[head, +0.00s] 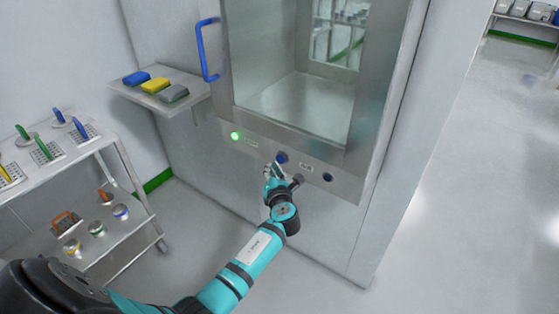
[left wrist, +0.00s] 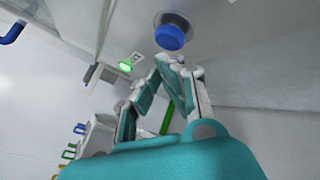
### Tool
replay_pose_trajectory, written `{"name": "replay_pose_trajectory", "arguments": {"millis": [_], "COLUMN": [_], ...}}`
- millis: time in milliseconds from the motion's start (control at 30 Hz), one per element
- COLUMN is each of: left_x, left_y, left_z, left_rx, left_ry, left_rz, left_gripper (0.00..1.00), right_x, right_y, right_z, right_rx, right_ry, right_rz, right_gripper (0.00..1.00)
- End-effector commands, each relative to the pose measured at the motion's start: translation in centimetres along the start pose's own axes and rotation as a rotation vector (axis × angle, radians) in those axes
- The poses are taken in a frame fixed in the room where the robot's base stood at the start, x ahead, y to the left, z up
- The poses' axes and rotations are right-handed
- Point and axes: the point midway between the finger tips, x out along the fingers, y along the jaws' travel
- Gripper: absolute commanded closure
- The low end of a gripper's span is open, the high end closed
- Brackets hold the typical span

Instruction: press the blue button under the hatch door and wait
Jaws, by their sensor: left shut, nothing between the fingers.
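The hatch door (head: 300,75) is a metal-framed glass panel in the wall unit, with a blue handle (head: 207,50) at its left. On the metal strip under it sits a round blue button (head: 281,158), seen large in the left wrist view (left wrist: 170,36). My left gripper (head: 271,170) is shut and empty. Its fingertips (left wrist: 172,62) are just below the button in the wrist view, close to it; I cannot tell whether they touch. A lit green lamp (head: 235,135) is left of the button. My right gripper is not in view.
A second dark blue round control (head: 327,177) is on the same strip, to the right. A small wall shelf (head: 190,103) holds blue, yellow and grey items. A metal cart (head: 95,150) with coloured-handled tools stands at left. The floor at right is clear.

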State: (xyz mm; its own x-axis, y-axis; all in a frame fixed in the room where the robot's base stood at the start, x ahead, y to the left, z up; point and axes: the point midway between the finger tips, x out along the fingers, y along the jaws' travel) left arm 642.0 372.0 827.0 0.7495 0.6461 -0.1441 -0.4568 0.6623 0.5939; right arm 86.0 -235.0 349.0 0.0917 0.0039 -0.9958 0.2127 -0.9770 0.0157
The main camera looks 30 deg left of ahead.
Motion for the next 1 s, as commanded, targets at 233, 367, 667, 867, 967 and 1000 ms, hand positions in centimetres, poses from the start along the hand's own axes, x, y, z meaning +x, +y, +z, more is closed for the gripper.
{"name": "replay_pose_trajectory", "arguments": {"millis": [233,367,667,867,967,1000], "left_x": [0.14,0.45,0.59,0.64,0.72,0.75], "left_y": [-0.08,-0.29,-0.41,-0.45,-0.51,-0.54], "left_z": [0.17,0.39,0.45,0.49,0.54,0.56], "left_rx": [0.0,0.001,0.0,0.0,0.0,0.0], "left_ry": [0.0,0.0,0.0,0.0,0.0,0.0], "left_rz": [0.0,0.0,0.0,0.0,0.0,0.0], "left_gripper": [1.0,1.0,1.0,1.0,1.0,1.0], "right_x": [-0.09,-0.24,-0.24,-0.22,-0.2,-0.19], "right_y": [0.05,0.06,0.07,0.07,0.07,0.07], "right_z": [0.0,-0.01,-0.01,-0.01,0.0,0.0], "right_rx": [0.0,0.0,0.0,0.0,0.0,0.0], "right_ry": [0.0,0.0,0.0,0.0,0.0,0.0], "right_rz": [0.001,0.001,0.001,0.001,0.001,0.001], "right_gripper": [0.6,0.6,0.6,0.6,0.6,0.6]}}
